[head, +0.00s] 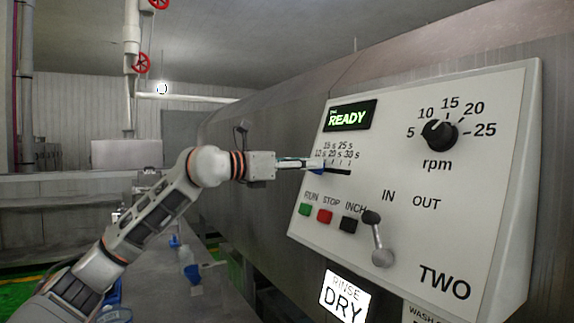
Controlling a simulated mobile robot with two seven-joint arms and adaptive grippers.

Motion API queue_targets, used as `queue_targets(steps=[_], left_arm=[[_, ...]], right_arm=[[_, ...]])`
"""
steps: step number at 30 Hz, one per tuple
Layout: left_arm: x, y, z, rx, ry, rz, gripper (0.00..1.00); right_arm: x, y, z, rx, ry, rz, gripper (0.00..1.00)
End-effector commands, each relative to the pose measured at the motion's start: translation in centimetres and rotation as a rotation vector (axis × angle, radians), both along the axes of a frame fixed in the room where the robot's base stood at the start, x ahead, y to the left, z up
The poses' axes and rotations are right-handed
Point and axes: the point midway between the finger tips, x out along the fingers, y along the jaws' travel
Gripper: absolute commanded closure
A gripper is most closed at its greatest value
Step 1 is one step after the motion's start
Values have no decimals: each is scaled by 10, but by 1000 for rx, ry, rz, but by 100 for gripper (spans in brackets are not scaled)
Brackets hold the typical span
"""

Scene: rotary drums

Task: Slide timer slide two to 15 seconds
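The light control panel marked TWO (480,215) fills the right of the head view. Its timer slide slot (341,172) is a dark horizontal slot under marks from 10 s to 30 s, with 15 s and 25 s in the upper row. My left gripper (318,166) is at the left part of this slot, close to the panel face. Its fingertips cover the slide knob's area, so I cannot make out the knob or whether they touch it. The fingers look close together, but their gap is not clear. My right gripper is not in view.
A lit READY display (350,117) sits above the slot. Green (305,209), red (325,216) and black (348,225) buttons sit below it. A grey lever (378,238) and an rpm dial (440,134) stick out. A large metal drum (270,120) stands behind.

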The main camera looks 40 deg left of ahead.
Motion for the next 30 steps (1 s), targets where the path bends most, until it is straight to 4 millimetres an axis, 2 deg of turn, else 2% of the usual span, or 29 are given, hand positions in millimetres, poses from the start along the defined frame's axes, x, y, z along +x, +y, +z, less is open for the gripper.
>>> queue_targets(steps=[9,14,21,30], left_arm=[[-52,23,-3,5,6,5,72],[-74,31,-2,6,6,4,72],[-92,40,-3,4,5,2,72],[-100,41,-1,1,3,0,72]], right_arm=[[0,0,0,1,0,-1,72],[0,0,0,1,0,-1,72],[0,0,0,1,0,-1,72],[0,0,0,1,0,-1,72]])
